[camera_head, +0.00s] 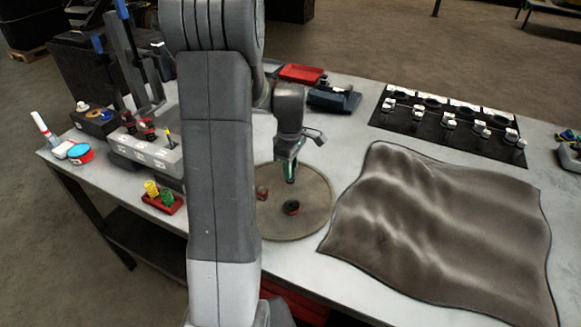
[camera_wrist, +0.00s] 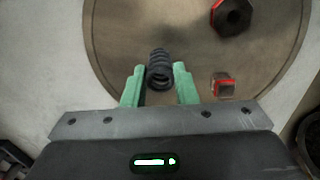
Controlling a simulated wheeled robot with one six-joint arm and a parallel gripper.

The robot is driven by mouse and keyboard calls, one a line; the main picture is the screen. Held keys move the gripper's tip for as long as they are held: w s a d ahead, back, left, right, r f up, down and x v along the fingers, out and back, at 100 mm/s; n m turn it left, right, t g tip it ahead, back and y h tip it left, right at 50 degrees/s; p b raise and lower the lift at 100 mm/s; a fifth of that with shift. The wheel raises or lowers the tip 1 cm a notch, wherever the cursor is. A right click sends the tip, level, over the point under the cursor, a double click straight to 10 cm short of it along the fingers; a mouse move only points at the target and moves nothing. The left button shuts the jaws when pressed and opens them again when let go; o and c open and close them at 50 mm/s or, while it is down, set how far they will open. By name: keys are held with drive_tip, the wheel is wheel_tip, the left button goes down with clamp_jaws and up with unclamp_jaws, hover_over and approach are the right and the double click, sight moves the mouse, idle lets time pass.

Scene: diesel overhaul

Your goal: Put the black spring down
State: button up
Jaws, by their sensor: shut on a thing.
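The black spring (camera_wrist: 160,70) is a dark coil that stands between the two green fingers of my gripper (camera_wrist: 159,86) in the wrist view. The fingers are shut on it, one at each side. In the head view my gripper (camera_head: 290,178) hangs over the round brown mat (camera_head: 318,218), above its middle part. The spring cannot be made out there. In the wrist view the round mat (camera_wrist: 125,35) lies behind and below the spring. I cannot tell how far the spring is above it.
A black and red nut-like part (camera_head: 292,207) and a small red part (camera_head: 262,193) lie on the mat. A brown cloth (camera_head: 440,225) covers the bench at right. A red holder (camera_head: 163,203) with yellow and green springs stands at left. A black tray (camera_head: 450,122) with several parts lies at the back.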

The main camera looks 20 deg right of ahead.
drive_tip(key=shift+f, duration=0.25)
drive_tip(key=shift+f, duration=0.25)
drive_tip(key=o, duration=1)
drive_tip(key=shift+r, duration=0.1)
drive_tip(key=shift+r, duration=0.1)
wheel_tip(320, 180, up, 12)
drive_tip(key=shift+b, duration=0.35)
